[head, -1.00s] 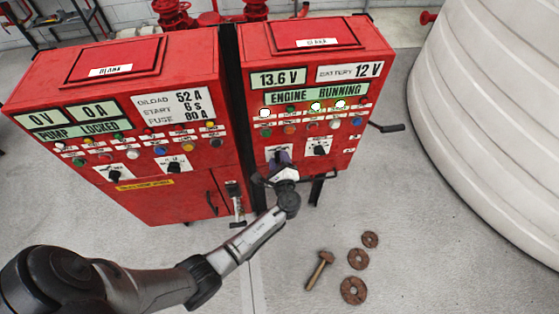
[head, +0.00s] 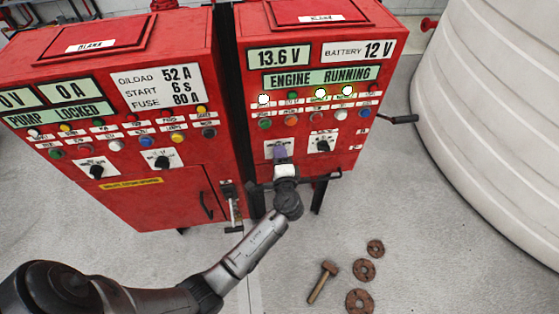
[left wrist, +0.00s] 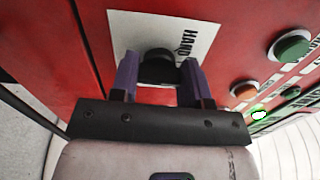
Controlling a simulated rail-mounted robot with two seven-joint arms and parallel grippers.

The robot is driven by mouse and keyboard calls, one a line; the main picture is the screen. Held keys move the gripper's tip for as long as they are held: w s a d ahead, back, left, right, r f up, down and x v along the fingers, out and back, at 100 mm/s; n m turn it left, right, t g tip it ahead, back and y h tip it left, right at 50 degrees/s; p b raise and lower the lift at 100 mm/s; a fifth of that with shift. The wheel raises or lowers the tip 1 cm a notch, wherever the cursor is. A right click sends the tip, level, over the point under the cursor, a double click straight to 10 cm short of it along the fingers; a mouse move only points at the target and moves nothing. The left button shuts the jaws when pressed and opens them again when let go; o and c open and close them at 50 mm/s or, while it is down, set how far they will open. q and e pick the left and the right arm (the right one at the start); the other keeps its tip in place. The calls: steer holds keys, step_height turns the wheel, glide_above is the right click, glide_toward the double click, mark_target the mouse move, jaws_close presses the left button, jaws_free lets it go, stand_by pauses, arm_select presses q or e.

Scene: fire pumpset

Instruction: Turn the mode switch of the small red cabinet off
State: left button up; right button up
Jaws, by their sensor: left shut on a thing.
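The small red cabinet (head: 305,85) stands right of the larger one in the head view, its panels reading "13.6 V", "BATTERY 12 V" and "ENGINE RUNNING". My left gripper (head: 280,153) is at the lower left switch on its front, covering most of that switch. In the left wrist view the black switch knob (left wrist: 158,67) sits on a white plate (left wrist: 190,32) lettered "HAND". The purple fingers of my left gripper (left wrist: 160,80) are on either side of the knob, shut on it. My right gripper is not in view.
A second black knob (head: 323,146) is just right of my gripper. The larger red cabinet (head: 130,120) stands left. A black lever (head: 403,119) juts from the small cabinet's right side. A white tank (head: 490,120) stands right; a bolt (head: 322,283) and rusty discs (head: 364,270) lie on the floor.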

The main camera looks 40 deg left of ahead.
arm_select(q)
steer(key=shift+n, duration=0.3)
stand_by(0.4)
steer(key=o, duration=0.9)
steer(key=b+v, duration=0.1)
steer(key=v, duration=1.3)
steer(key=shift+a+b, duration=0.1)
steer(key=shift+b, duration=0.2)
